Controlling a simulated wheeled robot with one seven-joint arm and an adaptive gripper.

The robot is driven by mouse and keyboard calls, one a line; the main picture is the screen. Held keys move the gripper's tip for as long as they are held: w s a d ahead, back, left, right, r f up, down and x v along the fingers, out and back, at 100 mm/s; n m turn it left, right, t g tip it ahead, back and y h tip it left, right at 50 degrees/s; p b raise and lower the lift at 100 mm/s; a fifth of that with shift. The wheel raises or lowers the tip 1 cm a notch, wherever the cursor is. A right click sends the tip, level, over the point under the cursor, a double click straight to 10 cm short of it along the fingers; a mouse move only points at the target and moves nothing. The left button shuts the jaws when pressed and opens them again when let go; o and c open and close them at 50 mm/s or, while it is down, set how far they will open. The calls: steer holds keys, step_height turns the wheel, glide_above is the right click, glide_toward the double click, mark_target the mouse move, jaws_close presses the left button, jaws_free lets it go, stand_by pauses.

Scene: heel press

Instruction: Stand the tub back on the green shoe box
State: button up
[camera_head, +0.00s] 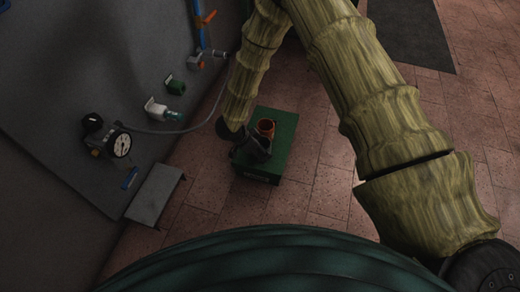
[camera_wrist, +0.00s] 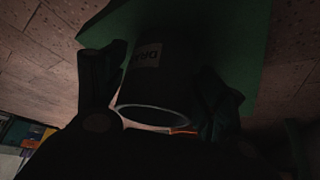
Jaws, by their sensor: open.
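The green shoe box (camera_head: 285,135) lies on the tiled floor; its green face also shows in the wrist view (camera_wrist: 245,50). In the wrist view the tub (camera_wrist: 155,85) is a dark cylinder with a pale rim and a partly legible label. My gripper (camera_head: 255,147) is open at the tub, low over the box. In the wrist view its fingers (camera_wrist: 162,105) stand on either side of the tub. Whether they touch it is too dark to tell.
A grey panel at left carries a pressure gauge (camera_head: 120,144), a green-and-white fitting (camera_head: 164,110), a hose and blue pipes. A grey step-like block (camera_head: 155,194) stands at its foot. Tiled floor right of the box is clear; a dark mat (camera_head: 410,30) lies beyond.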

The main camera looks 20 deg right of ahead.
steer(key=p+v, duration=0.5)
steer(key=v, duration=0.6)
steer(key=shift+r, duration=0.2)
steer(key=shift+a, duration=0.15)
